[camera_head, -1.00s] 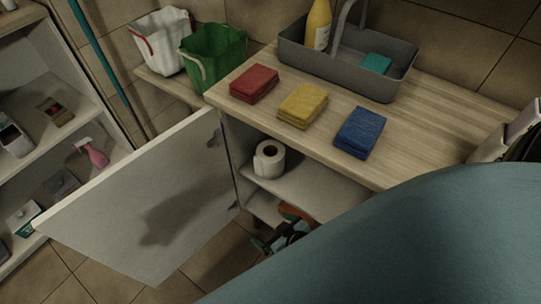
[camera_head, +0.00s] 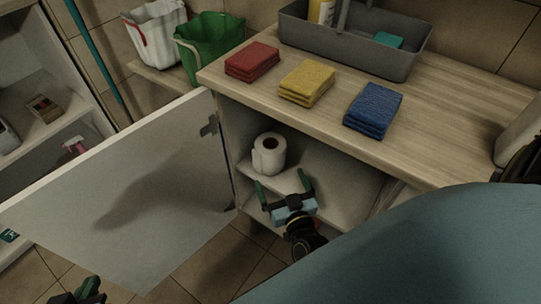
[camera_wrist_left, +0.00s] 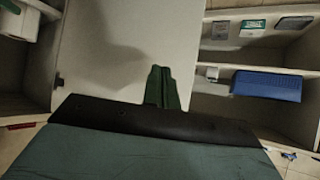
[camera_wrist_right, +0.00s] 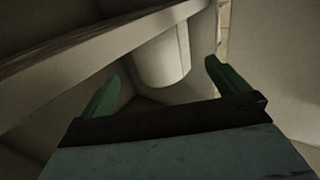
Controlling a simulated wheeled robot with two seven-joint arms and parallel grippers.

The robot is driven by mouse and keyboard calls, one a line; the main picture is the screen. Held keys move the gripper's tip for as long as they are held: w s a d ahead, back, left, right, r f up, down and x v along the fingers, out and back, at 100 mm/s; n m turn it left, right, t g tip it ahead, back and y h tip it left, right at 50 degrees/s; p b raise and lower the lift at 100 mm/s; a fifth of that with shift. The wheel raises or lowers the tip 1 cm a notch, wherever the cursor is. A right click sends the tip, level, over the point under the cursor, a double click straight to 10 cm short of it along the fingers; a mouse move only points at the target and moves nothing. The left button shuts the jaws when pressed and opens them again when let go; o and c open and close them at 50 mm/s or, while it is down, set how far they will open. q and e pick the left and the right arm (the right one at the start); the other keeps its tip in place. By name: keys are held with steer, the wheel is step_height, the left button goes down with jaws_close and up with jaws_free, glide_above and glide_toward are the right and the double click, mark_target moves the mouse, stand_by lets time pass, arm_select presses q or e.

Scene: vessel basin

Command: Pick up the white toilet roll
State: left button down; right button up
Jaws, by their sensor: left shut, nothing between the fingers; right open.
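The white toilet roll (camera_head: 270,157) stands upright on the cabinet's inner shelf (camera_head: 288,184), its dark core hole facing up. My right gripper (camera_head: 285,186) is open at the cabinet opening, in front of the roll and apart from it. In the right wrist view the roll (camera_wrist_right: 163,58) shows beyond and between the two green fingers (camera_wrist_right: 160,85), with nothing held. My left gripper (camera_head: 82,292) is at the bottom left edge of the head view, away from the roll. In the left wrist view its green fingers (camera_wrist_left: 161,88) are together and empty.
The open cabinet door (camera_head: 130,190) stands to the left of the opening. The wooden counter (camera_head: 440,120) above carries red (camera_head: 252,62), yellow (camera_head: 307,84) and blue (camera_head: 373,110) cloth stacks and a grey caddy (camera_head: 355,45). White (camera_head: 155,35) and green (camera_head: 210,45) buckets stand behind.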

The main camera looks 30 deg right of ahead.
mark_target(275, 167)
steer(key=b+x, duration=0.1)
steer(key=x, duration=0.3)
steer(key=shift+w+d+b, duration=0.15)
steer(key=shift+w+b, duration=0.15)
steer(key=shift+w, duration=0.3)
steer(key=b+x, duration=0.2)
steer(key=x, duration=0.2)
steer(key=shift+d, duration=0.15)
steer(key=shift+w+r, duration=0.1)
steer(key=shift+w, duration=0.15)
arm_select(q)
steer(key=w+d+r+t+h, duration=0.1)
steer(key=d+r+t+h, duration=0.1)
steer(key=r+t, duration=0.3)
steer(key=w+d+r+t+h, duration=0.1)
steer(key=w+d+r+t, duration=0.1)
steer(key=r+t, duration=0.3)
step_height(275, 167, up, 5)
steer(key=shift+w+f+m+h, duration=0.2)
steer(key=shift+m+h, duration=0.1)
steer(key=shift+h, duration=0.1)
arm_select(e)
steer(key=c, duration=1)
steer(key=shift+c, duration=0.2)
arm_select(q)
steer(key=shift+f, duration=0.1)
arm_select(e)
steer(key=shift+r, duration=0.15)
